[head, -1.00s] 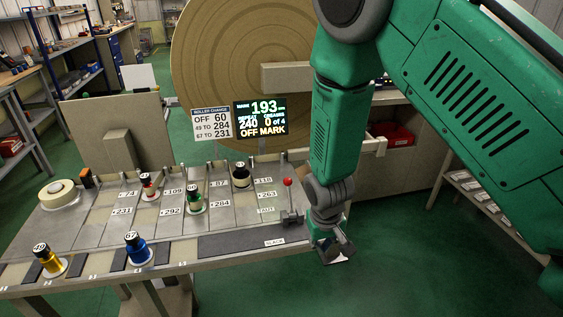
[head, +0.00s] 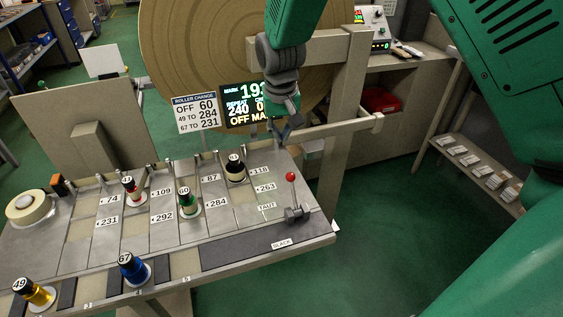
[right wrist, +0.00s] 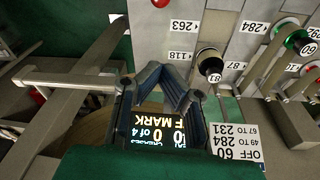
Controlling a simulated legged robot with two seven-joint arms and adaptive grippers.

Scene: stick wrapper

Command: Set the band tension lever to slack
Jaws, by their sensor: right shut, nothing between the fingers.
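The band tension lever (head: 292,194) has a red ball on a thin rod and a grey base at the right end of the bench. Its rod stands nearly upright, ball toward the far side, between the TAUT label (head: 267,206) and the SLACK label (head: 282,244). My right gripper (head: 283,133) is shut and empty, beyond the lever near the bench's far edge, apart from it. In the right wrist view its dark fingers (right wrist: 172,88) show before the screen, and the red ball (right wrist: 160,3) is cut by the top edge. My left gripper is out of view.
The lit screen (head: 247,105) reads OFF MARK, partly hidden by my right arm. A beige post and rail (head: 335,125) stand right of my gripper. Several numbered rollers, such as the black one (head: 235,170), stand on the bench left of the lever.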

